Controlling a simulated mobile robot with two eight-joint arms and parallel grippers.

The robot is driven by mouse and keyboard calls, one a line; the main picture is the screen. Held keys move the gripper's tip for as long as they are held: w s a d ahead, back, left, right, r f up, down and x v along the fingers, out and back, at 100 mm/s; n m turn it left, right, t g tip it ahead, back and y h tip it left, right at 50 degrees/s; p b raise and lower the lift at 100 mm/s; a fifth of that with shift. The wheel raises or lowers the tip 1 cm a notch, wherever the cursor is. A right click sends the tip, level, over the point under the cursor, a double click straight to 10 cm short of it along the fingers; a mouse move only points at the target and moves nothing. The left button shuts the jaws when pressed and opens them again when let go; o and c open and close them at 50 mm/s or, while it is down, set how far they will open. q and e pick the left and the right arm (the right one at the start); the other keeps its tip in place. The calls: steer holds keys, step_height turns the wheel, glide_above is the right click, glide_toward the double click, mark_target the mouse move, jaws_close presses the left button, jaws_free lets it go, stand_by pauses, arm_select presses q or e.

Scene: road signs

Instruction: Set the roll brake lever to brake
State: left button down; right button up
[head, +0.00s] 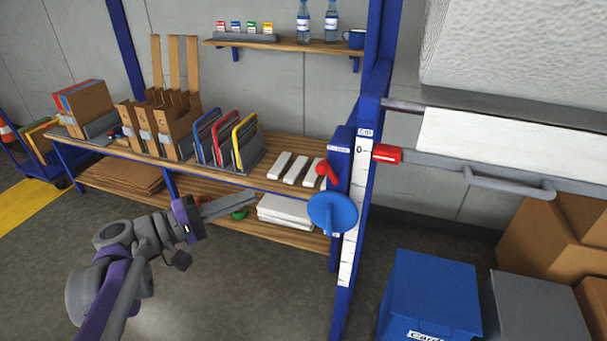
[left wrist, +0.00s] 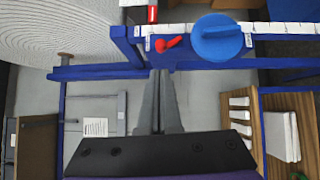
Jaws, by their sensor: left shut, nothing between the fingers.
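The small red lever (head: 328,172) sits on the blue post beside a label too small to read, tilted down to the right in the head view. It also shows in the left wrist view (left wrist: 168,43), next to the blue round knob (left wrist: 217,38), which lies just below it in the head view (head: 333,211). My left gripper (head: 254,193) is shut and empty, left of the lever and apart from it. Its closed fingers (left wrist: 160,78) point towards the post in the left wrist view. My right gripper is not in view.
A white scale strip (head: 353,215) runs down the post beside the knob. A red block (head: 387,153) is on the rail at right, below a large white roll (head: 520,50). A wooden bench (head: 285,150) with folders stands behind; a blue bin (head: 432,295) is at lower right.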

mark_target(317, 170)
arm_select(q)
steer(key=shift+d, duration=0.1)
steer(key=p+x, duration=0.1)
steer(key=x, duration=1.3)
